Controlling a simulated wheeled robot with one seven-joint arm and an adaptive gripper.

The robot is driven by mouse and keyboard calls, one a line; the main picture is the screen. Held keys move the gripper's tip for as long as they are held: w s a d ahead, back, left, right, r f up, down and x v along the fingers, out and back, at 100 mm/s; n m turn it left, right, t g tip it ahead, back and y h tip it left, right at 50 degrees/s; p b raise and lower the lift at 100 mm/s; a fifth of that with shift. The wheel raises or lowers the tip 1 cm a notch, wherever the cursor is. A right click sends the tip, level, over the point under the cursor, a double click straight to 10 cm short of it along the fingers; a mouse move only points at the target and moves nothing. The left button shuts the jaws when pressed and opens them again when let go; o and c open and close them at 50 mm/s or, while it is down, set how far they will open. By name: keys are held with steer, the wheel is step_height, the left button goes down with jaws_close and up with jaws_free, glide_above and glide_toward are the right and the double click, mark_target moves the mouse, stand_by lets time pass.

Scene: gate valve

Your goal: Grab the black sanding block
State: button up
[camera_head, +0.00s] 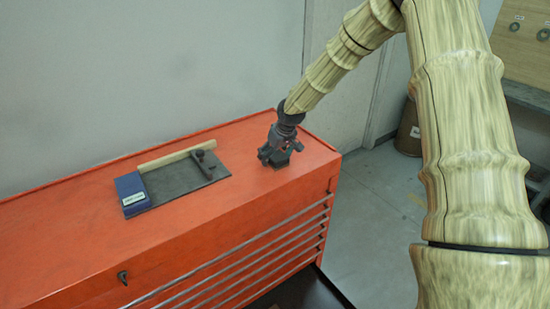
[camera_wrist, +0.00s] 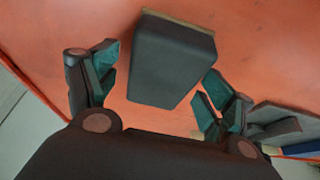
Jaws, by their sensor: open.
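The black sanding block (camera_wrist: 172,62) is a dark block with a thin tan edge at its far end. It rests on the orange cabinet top. In the head view only a small dark part of it shows, just under my gripper (camera_head: 274,152). In the wrist view my gripper (camera_wrist: 158,88) is open, with one teal-padded finger on the left and one on the right. The block's near end lies between the fingertips in that picture, with orange showing on both sides. I cannot tell the height of the fingertips over the cabinet top.
The orange tool cabinet (camera_head: 90,228) stands against a grey wall. Left of my gripper lies a dark plate (camera_head: 178,184) with a blue box (camera_head: 131,191), a pale wooden strip (camera_head: 165,157) and a dark tool (camera_head: 204,163). The cabinet's right edge is close to my gripper.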

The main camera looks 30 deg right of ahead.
steer(key=shift+f, duration=0.2)
stand_by(0.3)
steer(key=shift+s, duration=0.1)
steer(key=c, duration=1.2)
